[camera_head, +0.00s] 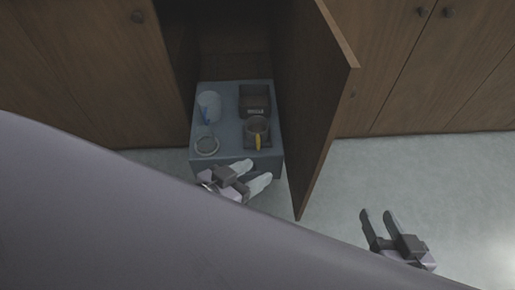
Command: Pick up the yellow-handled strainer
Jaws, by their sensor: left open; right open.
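The yellow-handled strainer (257,127) sits at the right front of a blue-grey surface inside the open cabinet, its yellow handle (257,142) pointing toward me. My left gripper (262,174) is open and empty, just in front of the surface's front edge and below the strainer in the picture, apart from it. My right gripper (378,217) is open and empty over the floor at the lower right, far from the strainer and beyond the open door.
A dark box (254,99) is behind the strainer. A white cup with a blue mark (209,103) and a round dish (206,145) are on the left of the blue-grey surface (229,146). The open cabinet door (318,100) stands close on the right. Floor at right is clear.

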